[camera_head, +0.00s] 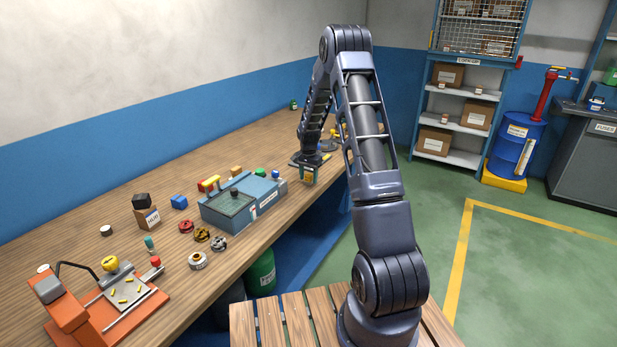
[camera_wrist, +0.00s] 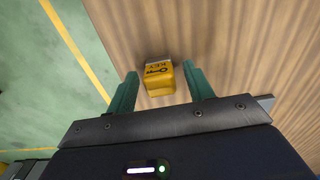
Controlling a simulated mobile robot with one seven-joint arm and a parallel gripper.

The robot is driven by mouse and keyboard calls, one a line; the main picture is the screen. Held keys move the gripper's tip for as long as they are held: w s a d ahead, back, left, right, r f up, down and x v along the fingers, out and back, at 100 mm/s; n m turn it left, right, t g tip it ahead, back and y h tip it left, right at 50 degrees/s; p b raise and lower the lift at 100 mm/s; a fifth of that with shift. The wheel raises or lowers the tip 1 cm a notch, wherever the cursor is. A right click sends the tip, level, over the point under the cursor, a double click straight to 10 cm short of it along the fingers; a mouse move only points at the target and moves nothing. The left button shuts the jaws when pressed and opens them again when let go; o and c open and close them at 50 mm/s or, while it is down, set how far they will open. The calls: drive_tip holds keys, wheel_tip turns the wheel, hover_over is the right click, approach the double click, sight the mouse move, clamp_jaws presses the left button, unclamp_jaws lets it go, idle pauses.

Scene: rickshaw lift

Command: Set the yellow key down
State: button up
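The yellow key (camera_wrist: 158,80) is a small yellow block with a dark key picture and the word KEY on its face. In the wrist view it lies between the two green fingers of my gripper (camera_wrist: 160,69), with a gap showing on each side. The key appears to rest on the wooden workbench (camera_wrist: 235,50), near its edge; its underside is hidden.
A blue-grey box (camera_head: 242,205) with coloured knobs stands on the bench (camera_head: 130,245) left of my gripper. Several small parts and an orange fixture (camera_head: 75,318) are nearer. A shelf (camera_head: 462,110) and blue drum (camera_head: 514,150) stand across the green floor.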

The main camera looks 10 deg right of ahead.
sight(308, 174)
wheel_tip(308, 174, up, 12)
drive_tip(key=s+r+n+t, duration=0.1)
drive_tip(key=s+r+n, duration=0.1)
drive_tip(key=s+r, duration=1)
drive_tip(key=s+r+n+t, duration=0.15)
drive_tip(key=s+r, duration=0.25)
drive_tip(key=s, duration=0.4)
drive_tip(key=s+r+n, duration=0.2)
drive_tip(key=s+r, duration=0.2)
drive_tip(key=s, duration=0.3)
drive_tip(key=s+r+n+t, duration=0.1)
drive_tip(key=s+r, duration=0.3)
drive_tip(key=s, duration=0.4)
drive_tip(key=s+f+n+t, duration=0.1)
drive_tip(key=s+f+n, duration=0.1)
drive_tip(key=s, duration=1)
drive_tip(key=shift+s, duration=0.25)
drive_tip(key=shift+n, duration=0.25)
